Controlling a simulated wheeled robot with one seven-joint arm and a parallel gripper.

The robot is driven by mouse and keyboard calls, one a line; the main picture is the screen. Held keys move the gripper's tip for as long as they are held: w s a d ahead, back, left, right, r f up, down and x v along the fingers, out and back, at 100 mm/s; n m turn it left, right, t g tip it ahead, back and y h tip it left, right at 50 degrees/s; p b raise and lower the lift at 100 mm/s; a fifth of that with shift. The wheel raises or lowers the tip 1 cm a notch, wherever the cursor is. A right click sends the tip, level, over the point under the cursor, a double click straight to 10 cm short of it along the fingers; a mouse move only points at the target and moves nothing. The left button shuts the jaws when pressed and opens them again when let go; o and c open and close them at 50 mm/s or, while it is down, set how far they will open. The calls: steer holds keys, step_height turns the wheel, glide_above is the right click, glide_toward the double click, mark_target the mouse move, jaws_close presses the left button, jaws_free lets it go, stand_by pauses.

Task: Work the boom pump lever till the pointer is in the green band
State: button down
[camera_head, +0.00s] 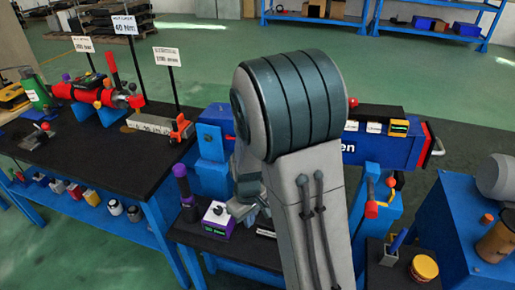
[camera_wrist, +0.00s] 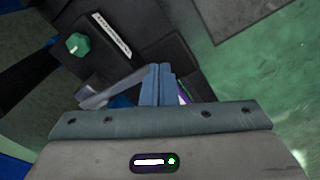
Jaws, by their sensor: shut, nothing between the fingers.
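My gripper (camera_wrist: 158,88) is shut and empty in the wrist view, its two blue-grey fingers together. A grey lever-like bar (camera_wrist: 112,88) lies just left of the fingertips; I cannot tell whether they touch. In the head view my arm hides most of the gripper. A purple-handled upright lever (camera_head: 182,183) and a red-handled lever (camera_head: 371,208) stand on either side of my arm. I cannot tell which lever is the boom pump's. A small purple and white box (camera_head: 218,217) sits by the purple-handled lever. No pointer or green band can be made out.
A long blue boom (camera_head: 378,150) runs behind my arm. A black-topped bench (camera_head: 75,165) at left bears a red cylinder (camera_head: 90,92) and signs. A green knob (camera_wrist: 78,44) and white label (camera_wrist: 112,35) show in the wrist view. Open green floor lies beyond.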

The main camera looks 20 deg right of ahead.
step_height(320, 180, up, 7)
steer(key=p, duration=0.5)
stand_by(1.3)
step_height(320, 180, down, 10)
steer(key=b, duration=0.8)
steer(key=shift+s+r+b, duration=0.1)
steer(key=shift+r+b, duration=0.05)
steer(key=shift+b, duration=0.15)
step_height(320, 180, up, 10)
steer(key=p, duration=0.7)
steer(key=shift+p, duration=0.3)
stand_by(1.0)
